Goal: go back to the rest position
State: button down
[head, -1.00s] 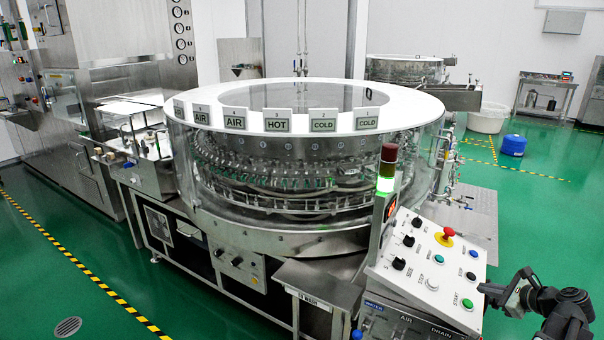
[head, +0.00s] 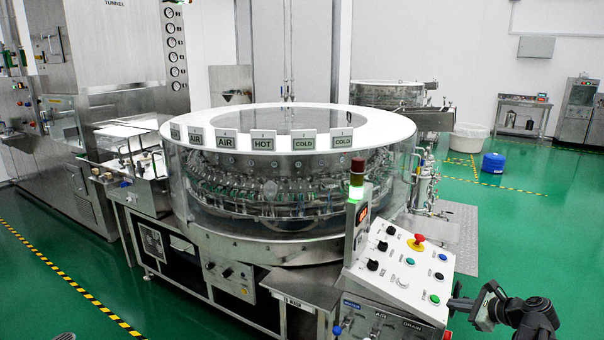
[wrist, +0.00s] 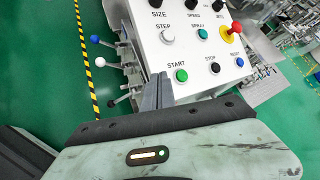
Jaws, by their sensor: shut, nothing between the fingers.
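My gripper (head: 456,303) is at the lower right of the head view, just right of the control panel (head: 422,262). In the wrist view my gripper (wrist: 157,90) has its dark fingers together, with nothing between them. The fingertips appear beside the green START button (wrist: 181,75); I cannot tell the exact gap. The START button also shows in the head view (head: 435,299), left of the fingertips. The rotary washer (head: 290,235) stands at the centre, with glass walls and a white top ring.
A red emergency stop (head: 417,241) sits high on the panel. A stack light (head: 357,185) rises behind it. Levers with ball knobs (wrist: 96,39) stick out beside the panel. Green floor lies open at right.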

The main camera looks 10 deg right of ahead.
jog(key=w+a+r+n+g+y+p, duration=0.1)
jog(key=w+a+n+g+p, duration=0.15)
jog(key=a, duration=0.85)
jog(key=w+a+r+n+g+y+p, duration=0.1)
jog(key=w+a+n+p, duration=0.2)
jog(key=a, duration=0.8)
jog(key=w+a+r+n+g+y+p, duration=0.1)
jog(key=w+a+n+g, duration=0.3)
jog(key=a, duration=0.7)
jog(key=s+a+f+n+g+h+p, duration=0.1)
jog(key=s+a+n+p, duration=0.2)
jog(key=a, duration=0.4)
jog(key=s+a+f+n+g+h, duration=0.1)
jog(key=s+a+n+h, duration=0.15)
jog(key=a+n, duration=0.4)
jog(key=s+d+f+n+g+h, duration=0.1)
jog(key=s+d+n+h, duration=0.1)
jog(key=s+d+n, duration=0.2)
jog(key=d+n, duration=0.1)
jog(key=n, duration=0.2)
jog(key=shift+s+d+f+h, duration=0.3)
jog(key=shift+s+f+h, duration=0.05)
jog(key=shift+s+f, duration=0.05)
jog(key=shift+g, duration=0.25)
